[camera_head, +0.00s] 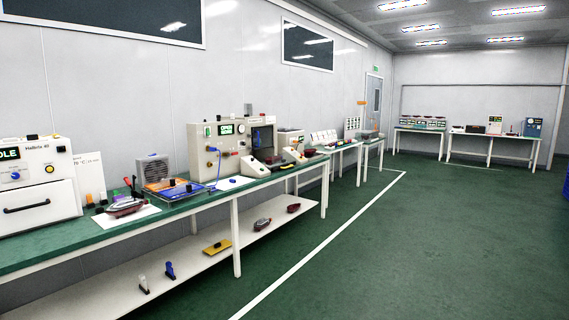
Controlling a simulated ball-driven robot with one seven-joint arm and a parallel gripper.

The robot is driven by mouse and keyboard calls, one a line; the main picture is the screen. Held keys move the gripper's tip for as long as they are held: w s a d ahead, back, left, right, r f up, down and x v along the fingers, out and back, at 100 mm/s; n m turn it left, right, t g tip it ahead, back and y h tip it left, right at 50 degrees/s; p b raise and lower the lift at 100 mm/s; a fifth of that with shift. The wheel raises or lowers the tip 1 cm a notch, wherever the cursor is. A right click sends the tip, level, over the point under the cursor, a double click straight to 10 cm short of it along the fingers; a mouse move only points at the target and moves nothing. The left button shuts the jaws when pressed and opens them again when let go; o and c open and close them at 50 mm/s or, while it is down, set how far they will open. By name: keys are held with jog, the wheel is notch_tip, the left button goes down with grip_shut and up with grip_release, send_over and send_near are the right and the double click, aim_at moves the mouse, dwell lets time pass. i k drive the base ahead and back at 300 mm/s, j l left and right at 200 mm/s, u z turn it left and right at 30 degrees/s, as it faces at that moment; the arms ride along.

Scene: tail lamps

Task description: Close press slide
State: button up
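A large cream machine (217,150) with a small green-lit display, knobs and a dark recessed opening (262,137) stands on the long green-topped bench. Several small cream boxes with dark parts sit at its right. A blue and orange flat fixture (172,190) with black knobs lies on the bench to its left. I cannot tell from this distance which part is the press slide, or how far open it is. My gripper and arm are not in view.
A white oven-like box (38,188) with a black handle stands at the near left. A dark red lamp (126,206) lies on a white sheet. The lower shelf (200,262) holds several loose parts. The green floor (400,250) right of the white line is clear. More benches stand at the back.

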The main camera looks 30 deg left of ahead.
aim_at(277, 159)
jog(key=i+j+u, duration=0.35)
jog(key=i+u, duration=0.15)
jog(key=i, duration=0.15)
jog(key=i+u, duration=0.45)
jog(key=i, duration=3.8)
